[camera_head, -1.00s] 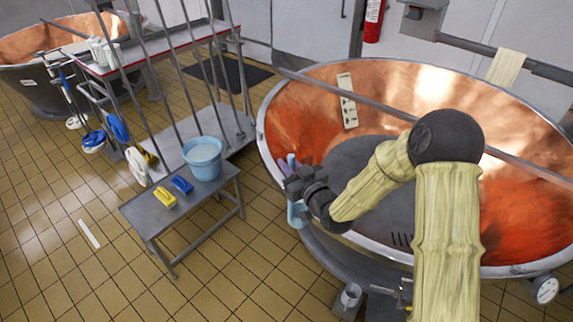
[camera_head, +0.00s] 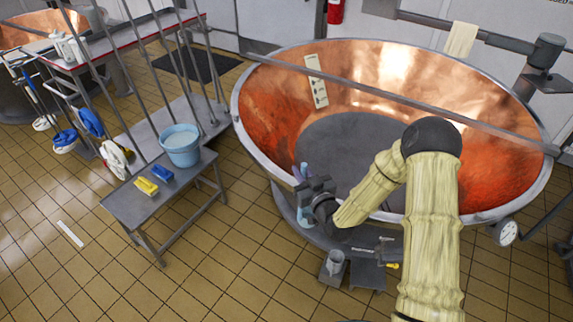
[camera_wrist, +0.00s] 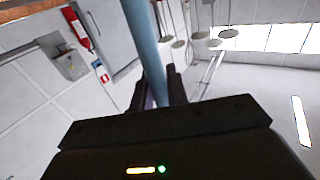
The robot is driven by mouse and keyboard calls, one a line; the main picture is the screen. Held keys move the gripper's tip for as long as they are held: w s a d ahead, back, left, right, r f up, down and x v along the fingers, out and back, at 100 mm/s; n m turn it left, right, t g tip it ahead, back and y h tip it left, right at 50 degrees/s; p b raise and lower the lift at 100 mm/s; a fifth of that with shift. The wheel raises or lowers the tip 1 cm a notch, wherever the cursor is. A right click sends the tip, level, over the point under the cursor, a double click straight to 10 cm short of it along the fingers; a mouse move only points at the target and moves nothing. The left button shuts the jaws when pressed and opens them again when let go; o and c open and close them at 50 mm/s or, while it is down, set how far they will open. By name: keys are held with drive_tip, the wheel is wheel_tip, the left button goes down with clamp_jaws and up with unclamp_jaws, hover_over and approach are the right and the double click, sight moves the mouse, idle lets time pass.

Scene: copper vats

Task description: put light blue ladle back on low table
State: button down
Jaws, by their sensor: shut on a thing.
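My gripper (camera_head: 303,186) is shut on the light blue ladle (camera_head: 304,216), in front of the near left rim of the large copper vat. The ladle hangs roughly upright, its wider end low and partly hidden by the gripper. In the wrist view the light blue handle (camera_wrist: 146,45) runs up between the two dark fingers (camera_wrist: 158,90). The low table (camera_head: 140,210) is a grey metal table left of my gripper, with a gap of floor between. On it stand a blue bucket (camera_head: 181,150), a yellow brush (camera_head: 146,187) and a blue brush (camera_head: 162,175).
The copper vat (camera_head: 262,125) fills the right side, with a bar across it. A metal stair platform with rails (camera_head: 170,125) stands behind the low table. A small grey stand with a metal cup (camera_head: 335,262) is below my arm. Tiled floor (camera_head: 220,265) in front is clear.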

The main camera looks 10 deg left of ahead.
drive_tip(key=s+d+f+m+t+h, duration=0.1)
drive_tip(key=d+f+m+h, duration=0.1)
drive_tip(key=d, duration=0.5)
drive_tip(key=s+d+f+m+t+h, duration=0.1)
drive_tip(key=s+d+f+m+h, duration=0.1)
drive_tip(key=d+f+h, duration=0.3)
drive_tip(key=s+d+f+m+t+h, duration=0.1)
drive_tip(key=s+d+f+m+h, duration=0.1)
drive_tip(key=d+f, duration=0.4)
drive_tip(key=d+m+h, duration=0.1)
drive_tip(key=d, duration=0.3)
drive_tip(key=shift+f, duration=0.2)
drive_tip(key=shift+a, duration=0.2)
